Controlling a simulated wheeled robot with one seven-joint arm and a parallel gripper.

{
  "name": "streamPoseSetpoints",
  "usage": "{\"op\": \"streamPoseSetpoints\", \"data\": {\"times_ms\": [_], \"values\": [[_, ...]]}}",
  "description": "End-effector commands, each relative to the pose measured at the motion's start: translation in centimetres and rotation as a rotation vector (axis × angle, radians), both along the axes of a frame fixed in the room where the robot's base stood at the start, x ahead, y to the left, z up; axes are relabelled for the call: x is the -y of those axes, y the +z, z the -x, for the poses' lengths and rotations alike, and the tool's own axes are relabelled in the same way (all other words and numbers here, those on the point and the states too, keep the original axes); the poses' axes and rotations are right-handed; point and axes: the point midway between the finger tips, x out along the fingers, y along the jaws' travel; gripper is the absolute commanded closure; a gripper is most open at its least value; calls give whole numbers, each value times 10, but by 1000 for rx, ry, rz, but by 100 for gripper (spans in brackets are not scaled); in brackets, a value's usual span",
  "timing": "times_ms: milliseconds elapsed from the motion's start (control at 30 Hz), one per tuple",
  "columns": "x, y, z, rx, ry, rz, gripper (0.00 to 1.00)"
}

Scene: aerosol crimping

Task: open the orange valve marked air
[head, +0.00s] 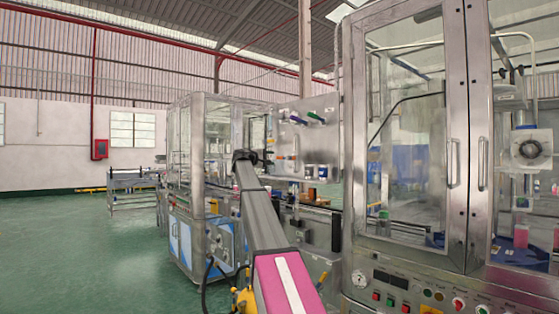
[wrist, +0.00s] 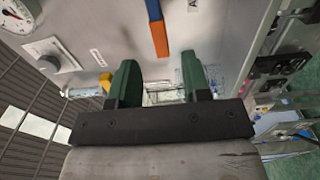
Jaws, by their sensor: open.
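In the wrist view an orange bar-shaped handle (wrist: 160,40) hangs from a grey panel, its lower end just beyond the gap between my fingers. A blue piece (wrist: 153,10) adjoins its upper end; I cannot tell if both are one handle. A white label (wrist: 97,57) beginning with "A" is on the panel to the left; its full text is unreadable. My gripper (wrist: 158,75) has two green fingers, spread apart with nothing between them. No contact with the orange handle shows. In the head view my gripper (head: 245,157) is small and dark, near the valve panel (head: 320,140).
The panel also carries a round gauge (wrist: 18,14) and a knob (wrist: 48,62). In the head view, purple (head: 298,119) and blue-green (head: 316,117) handles sit on the valve panel. Glass-doored machine cabinets (head: 405,120) stand at the right. Green floor (head: 80,260) is clear at the left.

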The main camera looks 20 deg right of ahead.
Motion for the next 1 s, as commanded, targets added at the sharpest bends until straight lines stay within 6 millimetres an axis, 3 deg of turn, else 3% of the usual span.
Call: {"op": "streamPoseSetpoints", "data": {"times_ms": [200,333,700,767,833,867,1000], "values": [[39,0,-15,0,-1,-1,56],[55,0,-21,-1,-1,-2,56],[63,-1,-23,0,1,-1,56],[63,-1,-23,0,1,-1,73],[63,-1,-23,1,1,-1,95],[63,-1,-23,1,1,-1,100],[63,-1,-23,0,0,-2,100]]}}
